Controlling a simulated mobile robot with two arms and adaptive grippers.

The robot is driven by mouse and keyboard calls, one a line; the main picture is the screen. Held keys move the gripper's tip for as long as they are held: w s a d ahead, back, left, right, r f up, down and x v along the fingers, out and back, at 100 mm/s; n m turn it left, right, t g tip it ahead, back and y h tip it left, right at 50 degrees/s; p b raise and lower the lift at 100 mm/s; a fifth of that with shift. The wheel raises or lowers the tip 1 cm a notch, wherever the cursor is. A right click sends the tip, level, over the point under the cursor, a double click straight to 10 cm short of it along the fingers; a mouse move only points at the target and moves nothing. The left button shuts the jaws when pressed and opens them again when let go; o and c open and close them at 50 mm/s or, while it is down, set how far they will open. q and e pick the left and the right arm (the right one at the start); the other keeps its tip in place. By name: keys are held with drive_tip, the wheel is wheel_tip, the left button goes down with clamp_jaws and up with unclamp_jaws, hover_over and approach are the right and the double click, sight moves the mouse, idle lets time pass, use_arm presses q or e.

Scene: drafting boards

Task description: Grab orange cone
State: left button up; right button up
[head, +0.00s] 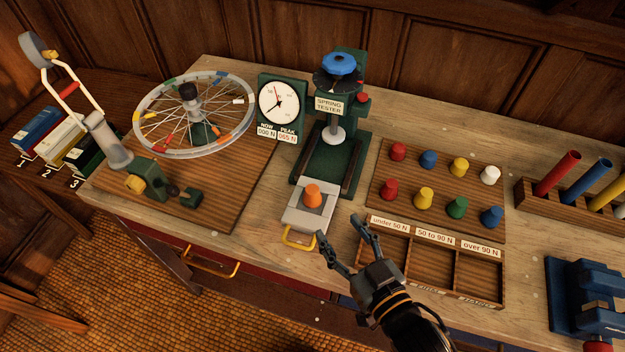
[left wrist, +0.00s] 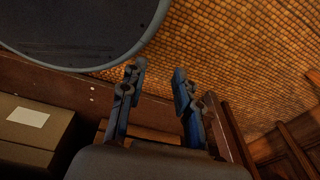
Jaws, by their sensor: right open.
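The orange cone (head: 313,195) stands upright on the grey sliding plate (head: 296,217) at the front of the green spring tester (head: 334,150). My right gripper (head: 341,240) is open and empty, just in front and to the right of the cone, with its fingers pointing up toward it and apart from it. My left gripper is not in the head view. In the left wrist view my left gripper (left wrist: 158,82) is open with nothing between its fingers, above the floor and away from the table top.
A board (head: 443,228) with several coloured cones stands right of the tester, with a three-part sorting tray (head: 400,283) before it. A dial gauge (head: 280,104) and spoked wheel (head: 141,122) are to the left. A blue vise (head: 583,293) and tube rack (head: 527,198) are at right.

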sight(315, 195)
drive_tip(key=p+x, duration=0.1)
drive_tip(key=x, duration=0.5)
drive_tip(key=shift+w+a+r, duration=0.1)
drive_tip(key=shift+w+a, duration=0.05)
drive_tip(key=shift+a, duration=0.1)
drive_tip(key=shift+w+a, duration=0.15)
drive_tip(key=shift+w, duration=0.15)
drive_tip(key=shift+p+x, duration=0.8)
drive_tip(key=shift+x, duration=0.2)
drive_tip(key=x, duration=0.3)
drive_tip(key=shift+w+p, duration=0.15)
drive_tip(key=shift+p, duration=0.2)
drive_tip(key=shift+w, duration=0.1)
use_arm(q)
drive_tip(key=s+r, duration=0.2)
drive_tip(key=r, duration=0.1)
drive_tip(key=shift+s+r, duration=0.2)
drive_tip(key=shift+s, duration=0.15)
use_arm(e)
clamp_jaws()
